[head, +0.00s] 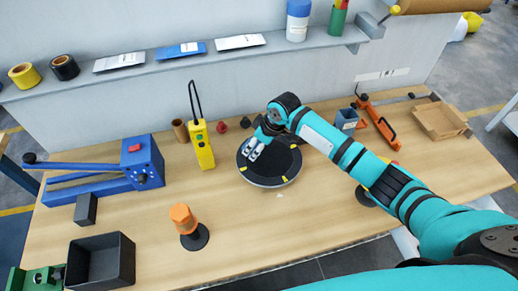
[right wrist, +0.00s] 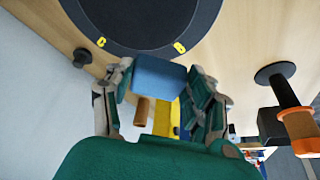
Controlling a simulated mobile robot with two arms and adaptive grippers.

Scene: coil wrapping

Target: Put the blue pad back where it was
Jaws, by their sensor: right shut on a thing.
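My right gripper (head: 255,148) reaches in over the black round turntable (head: 283,167), which has yellow marks near its rim. In the right wrist view the gripper (right wrist: 160,85) is shut on the blue pad (right wrist: 159,77), a small block held between its fingers. The head view does not show the held pad clearly. The turntable rim also shows beyond the fingers in the right wrist view (right wrist: 145,45). My left gripper is not in view.
A yellow tool (head: 202,145) stands left of the turntable, and an orange-topped post (head: 184,219) stands nearer. A blue lever machine (head: 140,165), dark bin (head: 100,262), blue-grey holder (head: 346,121) and wooden tray (head: 438,119) surround it. A wall shelf (head: 220,56) runs behind. The front middle is clear.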

